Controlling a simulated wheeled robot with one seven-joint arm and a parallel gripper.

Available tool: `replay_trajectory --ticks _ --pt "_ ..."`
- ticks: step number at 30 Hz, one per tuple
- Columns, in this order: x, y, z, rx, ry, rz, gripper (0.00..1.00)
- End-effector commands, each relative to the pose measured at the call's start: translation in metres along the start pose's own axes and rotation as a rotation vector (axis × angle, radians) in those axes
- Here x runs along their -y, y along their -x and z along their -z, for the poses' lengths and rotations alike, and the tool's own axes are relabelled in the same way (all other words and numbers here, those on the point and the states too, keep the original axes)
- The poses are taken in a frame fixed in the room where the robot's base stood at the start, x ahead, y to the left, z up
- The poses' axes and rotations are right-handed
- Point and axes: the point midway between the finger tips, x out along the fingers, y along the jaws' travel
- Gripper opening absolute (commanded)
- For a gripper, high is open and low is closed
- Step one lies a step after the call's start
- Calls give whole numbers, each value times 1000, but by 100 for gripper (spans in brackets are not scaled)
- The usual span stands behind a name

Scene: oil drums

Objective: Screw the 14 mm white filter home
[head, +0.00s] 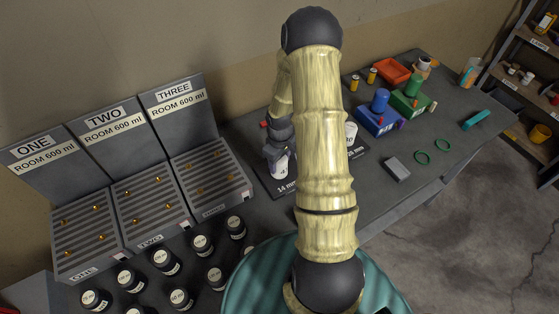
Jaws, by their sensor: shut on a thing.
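A white filter (279,168) stands at the dark plate (283,188) whose label reads "14 mm" in part. My gripper (279,153) comes down on this filter from above and is shut on it. The fingers and the filter's top are small and partly hidden by the gripper. The filter looks upright; its lower end and any thread are too small to make out. A second white filter (351,132) stands to the right by another "mm" label, partly hidden behind my arm.
Three labelled racks (120,215) stand at the left, with several dark bottles (165,260) in front. The front right bench is mostly clear.

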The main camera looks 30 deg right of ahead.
Motion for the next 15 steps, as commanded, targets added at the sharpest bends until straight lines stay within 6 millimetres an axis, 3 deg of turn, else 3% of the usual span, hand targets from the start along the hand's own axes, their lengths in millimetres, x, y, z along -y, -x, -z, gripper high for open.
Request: replay_trajectory --ticks 15 --pt "0 -4 0 0 0 0 23"
